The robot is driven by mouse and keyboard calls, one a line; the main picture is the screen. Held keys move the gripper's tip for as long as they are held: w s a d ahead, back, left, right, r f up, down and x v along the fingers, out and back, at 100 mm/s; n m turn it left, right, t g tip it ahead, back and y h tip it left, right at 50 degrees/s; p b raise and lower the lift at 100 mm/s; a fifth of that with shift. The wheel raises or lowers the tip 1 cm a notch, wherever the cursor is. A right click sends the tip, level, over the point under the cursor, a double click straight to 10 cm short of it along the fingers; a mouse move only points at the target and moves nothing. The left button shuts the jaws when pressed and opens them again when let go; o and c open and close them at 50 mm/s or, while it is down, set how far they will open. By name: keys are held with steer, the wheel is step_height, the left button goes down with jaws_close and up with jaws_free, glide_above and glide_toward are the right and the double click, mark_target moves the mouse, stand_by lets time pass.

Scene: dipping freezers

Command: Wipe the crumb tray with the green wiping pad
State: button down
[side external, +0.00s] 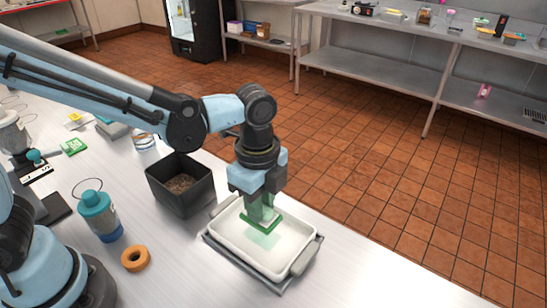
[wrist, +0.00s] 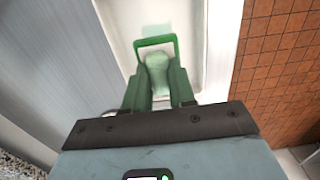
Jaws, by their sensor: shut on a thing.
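The crumb tray (side external: 285,256) is a white, shallow rectangular dish with grey handles at its ends, on a dark flat base on the metal table. It also shows in the wrist view (wrist: 195,20). My gripper (side external: 262,205) is over the tray, pointing down, shut on the green wiping pad (side external: 268,226). In the wrist view, my gripper's fingers (wrist: 158,85) hold the pad's pale green grip, and the pad's green edge (wrist: 157,41) shows beyond them. The pad is low inside the tray near its far part. I cannot tell whether it touches the tray floor.
A black square bin (side external: 180,190) with brown crumbs stands close left of the tray. A teal bottle (side external: 98,213) and an orange ring (side external: 135,258) are further left. A small green packet (side external: 73,146) lies at the back left. The table edge runs just right of the tray.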

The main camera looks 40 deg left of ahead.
mark_target(269, 225)
stand_by(0.5)
steer(key=shift+a+r, duration=0.5)
steer(key=shift+a, duration=0.4)
steer(key=shift+f, duration=0.1)
steer(key=shift+f, duration=2.05)
steer(key=shift+f, duration=0.85)
steer(key=shift+d, duration=0.1)
steer(key=shift+d+r, duration=0.15)
steer(key=shift+d, duration=1.6)
steer(key=shift+a+f, duration=0.15)
steer(key=shift+a, duration=0.8)
steer(key=shift+a+f, duration=0.1)
steer(key=shift+a, duration=0.8)
